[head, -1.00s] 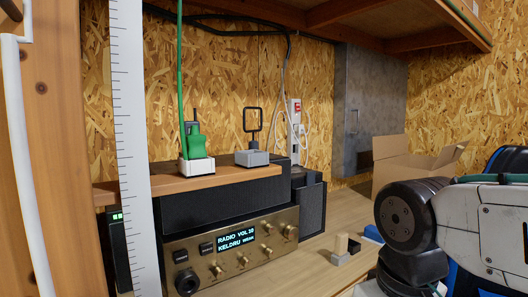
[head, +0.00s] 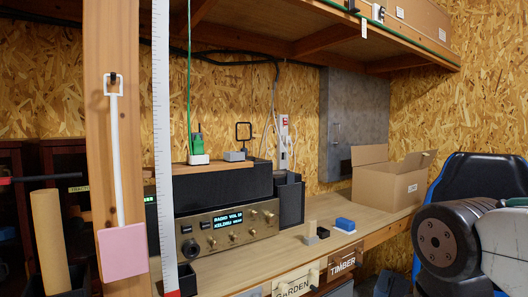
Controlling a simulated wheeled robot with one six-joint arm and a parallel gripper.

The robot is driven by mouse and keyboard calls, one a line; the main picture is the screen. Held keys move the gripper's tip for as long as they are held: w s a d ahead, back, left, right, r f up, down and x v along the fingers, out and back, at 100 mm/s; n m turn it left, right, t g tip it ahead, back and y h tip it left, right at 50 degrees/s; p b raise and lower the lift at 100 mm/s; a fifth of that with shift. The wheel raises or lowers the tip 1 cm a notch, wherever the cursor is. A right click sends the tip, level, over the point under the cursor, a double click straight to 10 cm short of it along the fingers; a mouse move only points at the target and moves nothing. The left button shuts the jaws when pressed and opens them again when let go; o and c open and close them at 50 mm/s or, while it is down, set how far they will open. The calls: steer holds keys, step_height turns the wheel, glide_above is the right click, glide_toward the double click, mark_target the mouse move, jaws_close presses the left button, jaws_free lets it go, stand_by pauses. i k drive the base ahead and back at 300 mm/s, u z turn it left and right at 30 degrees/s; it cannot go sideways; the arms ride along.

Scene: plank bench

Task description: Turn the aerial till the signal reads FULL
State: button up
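The aerial, a black square loop (head: 243,131) on a short stem, stands upright on a grey base (head: 235,156) on the wooden shelf above the radio. The brass-fronted radio (head: 225,235) has several knobs and a dark display (head: 227,220) with pale blue text. It reads RADIO VOL and a number, with KELDRU below. A small word after KELDRU is too small to read surely. My gripper is not in view; only links of my arm show at the lower right, well apart from the aerial.
A white ruler strip (head: 162,150) and a wooden post (head: 100,130) stand in front, left. Blue block (head: 345,224), small blocks and an open cardboard box (head: 390,184) are right. The bench front right of the radio has free room.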

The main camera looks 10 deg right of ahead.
mark_target(244, 150)
steer(key=z, duration=0.5)
steer(key=i, duration=1.3)
steer(key=u, duration=0.5)
